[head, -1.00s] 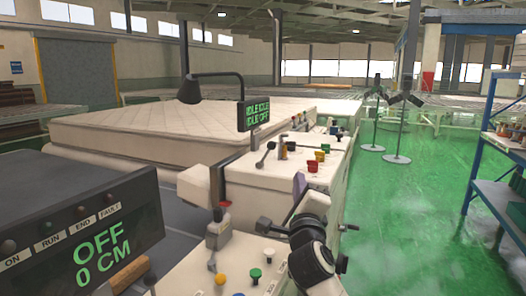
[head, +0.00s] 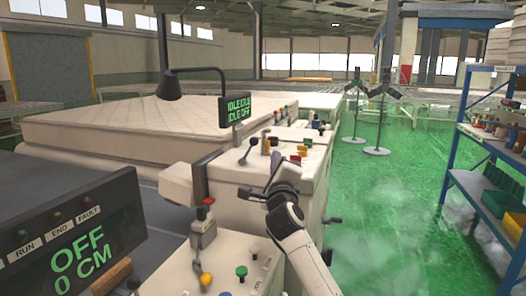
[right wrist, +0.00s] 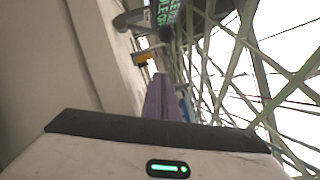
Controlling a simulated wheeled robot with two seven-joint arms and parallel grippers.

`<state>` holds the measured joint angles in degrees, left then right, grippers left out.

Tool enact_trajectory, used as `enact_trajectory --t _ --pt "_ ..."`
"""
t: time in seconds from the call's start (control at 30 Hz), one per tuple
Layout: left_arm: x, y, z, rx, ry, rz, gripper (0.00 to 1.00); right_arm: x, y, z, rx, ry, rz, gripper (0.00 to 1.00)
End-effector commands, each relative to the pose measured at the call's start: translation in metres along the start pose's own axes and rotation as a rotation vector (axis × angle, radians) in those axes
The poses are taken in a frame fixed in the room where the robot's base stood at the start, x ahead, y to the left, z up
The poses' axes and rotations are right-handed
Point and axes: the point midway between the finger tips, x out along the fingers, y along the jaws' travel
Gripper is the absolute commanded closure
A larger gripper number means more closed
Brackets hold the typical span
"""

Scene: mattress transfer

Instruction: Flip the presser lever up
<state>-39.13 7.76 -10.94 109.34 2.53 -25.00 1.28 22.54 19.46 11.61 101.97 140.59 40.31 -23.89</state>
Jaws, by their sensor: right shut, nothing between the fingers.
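A lever (head: 247,152) with a dark ball end slants up from the white console (head: 231,176) ahead; I cannot tell for sure that it is the presser lever. A second, red-topped lever (head: 208,215) stands upright on the nearer panel. My right gripper (head: 276,160) is shut and empty, over the right part of the far console, to the right of the dark-ended lever and apart from it as far as I can tell. Its purple fingers (right wrist: 160,98) show together in the right wrist view, pointing toward the green-lettered screen (right wrist: 164,12). My left gripper is out of view.
Coloured knobs (head: 302,150) stand close to my right gripper. A small screen reading IDLE (head: 236,109) and a black lamp (head: 168,86) rise behind. A mattress (head: 120,125) lies at left. Green floor (head: 385,220) and a blue shelf (head: 485,190) are at right.

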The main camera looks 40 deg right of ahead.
Motion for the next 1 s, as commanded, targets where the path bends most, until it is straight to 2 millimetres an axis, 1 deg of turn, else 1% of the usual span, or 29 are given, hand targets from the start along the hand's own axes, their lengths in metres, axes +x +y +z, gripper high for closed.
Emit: enact_trajectory --t 0.03,0.07,0.1,0.13,0.2,0.33,0.5,0.83,1.0 --pt "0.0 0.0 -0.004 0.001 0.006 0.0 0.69 0.011 -0.002 0.0 0.001 0.002 -0.001 1.0" --pt "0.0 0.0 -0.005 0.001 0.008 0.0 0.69 0.017 -0.001 0.0 0.001 0.002 -0.001 1.0" --pt "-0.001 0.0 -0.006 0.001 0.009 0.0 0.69 0.017 -0.001 0.01 0.006 -0.002 0.0 1.0" --pt "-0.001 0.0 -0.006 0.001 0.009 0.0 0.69 0.017 -0.001 0.015 0.006 -0.002 0.001 1.0" --pt "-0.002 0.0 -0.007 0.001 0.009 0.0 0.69 0.019 -0.001 0.024 0.005 -0.001 0.0 1.0" --pt "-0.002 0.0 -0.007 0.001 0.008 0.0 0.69 0.022 0.0 0.035 0.003 -0.001 0.001 1.0" --pt "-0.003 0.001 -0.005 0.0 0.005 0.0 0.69 0.022 0.0 0.039 0.0 0.0 0.0 1.0" --pt "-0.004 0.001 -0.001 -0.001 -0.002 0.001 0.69 0.023 0.0 0.04 0.0 0.0 0.0 1.0" --pt "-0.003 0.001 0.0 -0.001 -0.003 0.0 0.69 0.032 0.003 0.049 0.002 -0.001 0.002 1.0"
